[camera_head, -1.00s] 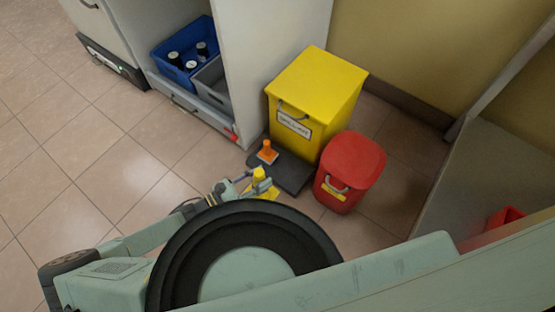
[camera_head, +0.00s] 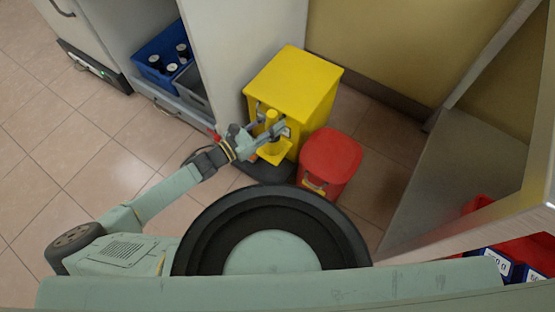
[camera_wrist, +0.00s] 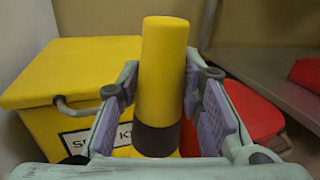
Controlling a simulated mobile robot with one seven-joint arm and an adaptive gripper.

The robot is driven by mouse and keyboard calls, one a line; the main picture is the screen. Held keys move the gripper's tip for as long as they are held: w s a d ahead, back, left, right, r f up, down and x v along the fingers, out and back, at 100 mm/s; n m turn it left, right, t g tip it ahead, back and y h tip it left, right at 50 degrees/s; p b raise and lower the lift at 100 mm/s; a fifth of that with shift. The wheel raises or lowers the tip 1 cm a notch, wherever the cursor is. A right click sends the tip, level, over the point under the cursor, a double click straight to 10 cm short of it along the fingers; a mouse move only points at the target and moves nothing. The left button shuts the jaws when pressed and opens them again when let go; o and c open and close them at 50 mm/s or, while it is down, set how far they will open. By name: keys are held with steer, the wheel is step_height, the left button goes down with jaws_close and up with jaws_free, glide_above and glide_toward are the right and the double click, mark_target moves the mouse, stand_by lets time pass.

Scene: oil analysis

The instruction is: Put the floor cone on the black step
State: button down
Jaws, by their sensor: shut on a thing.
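The floor cone (camera_head: 272,150) is yellow, with a wide square base and a round stem. In the wrist view its yellow top with a black band (camera_wrist: 161,70) stands between the two fingers. My gripper (camera_head: 268,122) is shut on the stem and holds the cone roughly upright, in front of the yellow bin. The black step (camera_head: 262,171) lies low on the floor, partly hidden by my arm and the cone. In the head view the cone appears over the step; the gap between them cannot be judged.
A yellow bin (camera_head: 295,82) stands behind the step and a red bin (camera_head: 331,155) stands to its right. A white cabinet (camera_head: 250,40) with a blue crate (camera_head: 160,52) is at the left. The orange cone seen before is hidden now. Open tiled floor lies left.

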mark_target(273, 144)
steer(key=shift+w+d+f+b, duration=0.1)
steer(key=shift+d+f+b, duration=0.1)
steer(key=shift+b, duration=0.15)
step_height(273, 144, down, 12)
steer(key=b, duration=0.7)
steer(key=shift+a+f, duration=0.1)
steer(key=shift+f, duration=0.15)
steer(key=shift+f+b, duration=0.75)
steer(key=shift+f, duration=1.65)
steer(key=shift+f, duration=0.2)
steer(key=c, duration=1.1)
jaws_free()
steer(key=shift+r, duration=0.1)
